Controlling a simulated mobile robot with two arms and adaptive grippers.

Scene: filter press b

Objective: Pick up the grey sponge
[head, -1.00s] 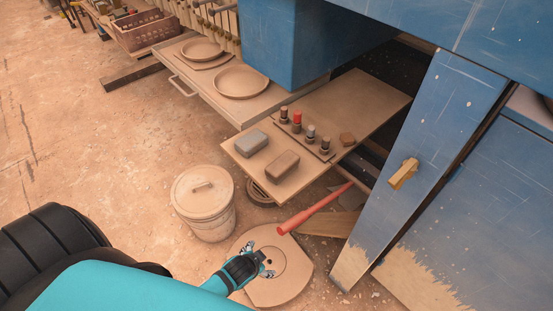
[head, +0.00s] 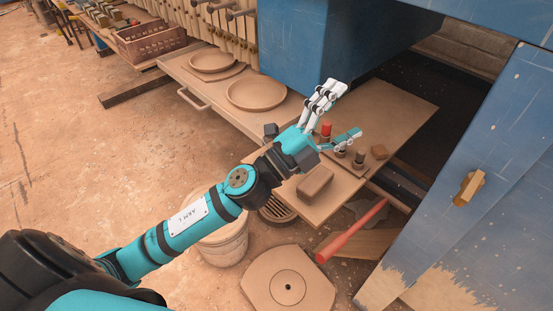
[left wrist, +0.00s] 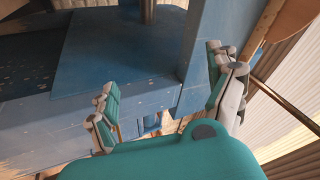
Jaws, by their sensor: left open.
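The grey sponge does not show now; my left gripper and wrist cover the part of the pull-out board (head: 335,203) where a grey block lay earlier. A brown block (head: 314,183) lies on that board just below my wrist. My left gripper (head: 346,110) is open and empty, reaching over the board from the left, its fingers spread above the small bottles. In the left wrist view its fingers (left wrist: 160,75) stand apart with nothing between them, facing blue panels. My right gripper is not in view.
Small bottles, one with a red cap (head: 326,129), stand beside the gripper. A blue housing (head: 325,40) rises close behind the fingers. Round plates (head: 257,92) lie on the left shelf. A red handle (head: 352,231) sticks out below the board. A bucket (head: 224,246) stands beneath my arm.

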